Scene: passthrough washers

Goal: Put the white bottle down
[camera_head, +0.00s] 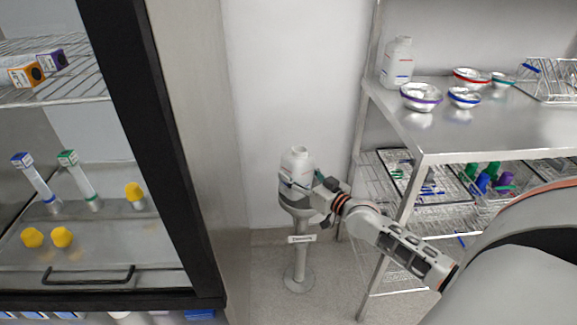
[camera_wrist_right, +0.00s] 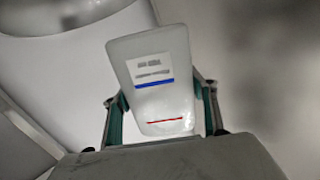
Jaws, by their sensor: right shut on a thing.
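The white bottle (camera_head: 297,160) stands about upright in the head view, over the top of a grey pedestal stand (camera_head: 300,255) with a small label. My right gripper (camera_head: 303,184) reaches in from the right and is shut on the bottle's lower part. In the right wrist view the bottle (camera_wrist_right: 152,62) shows a label, a blue stripe and a red line between the green-padded fingers (camera_wrist_right: 163,112). The gripper hides the bottle's base in the head view, so I cannot tell whether it touches the stand. My left gripper is not in view.
A metal shelf unit (camera_head: 430,140) on the right holds another white bottle (camera_head: 397,62), several bowls (camera_head: 421,97) and a wire rack (camera_head: 550,80). On the left, a dark-framed cabinet (camera_head: 165,130) holds tubes and yellow-capped items. The floor around the stand's foot is clear.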

